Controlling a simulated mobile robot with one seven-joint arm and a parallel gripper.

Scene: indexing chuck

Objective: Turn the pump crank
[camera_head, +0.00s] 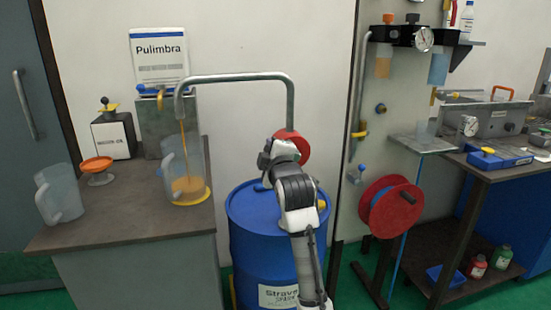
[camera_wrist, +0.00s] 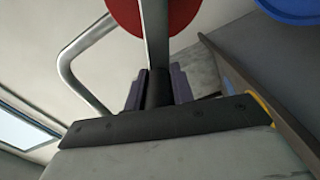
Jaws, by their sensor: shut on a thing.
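The blue drum (camera_head: 255,225) carries a pump with a red round body (camera_head: 304,146) and a grey bent pipe (camera_head: 237,77). The pipe ends over a clear jug (camera_head: 182,160), and a thin yellow stream runs from its mouth down into the jug, with yellow liquid at the bottom. My gripper (camera_wrist: 161,88) is shut around the dark crank handle (camera_wrist: 158,92). The grey crank arm (camera_wrist: 155,35) runs up in front of the red pump body (camera_wrist: 185,12). In the head view my arm hides the crank and most of my fingers.
A red hose reel (camera_head: 390,208) hangs right of the drum. A workbench (camera_head: 490,170) with tools stands at far right.

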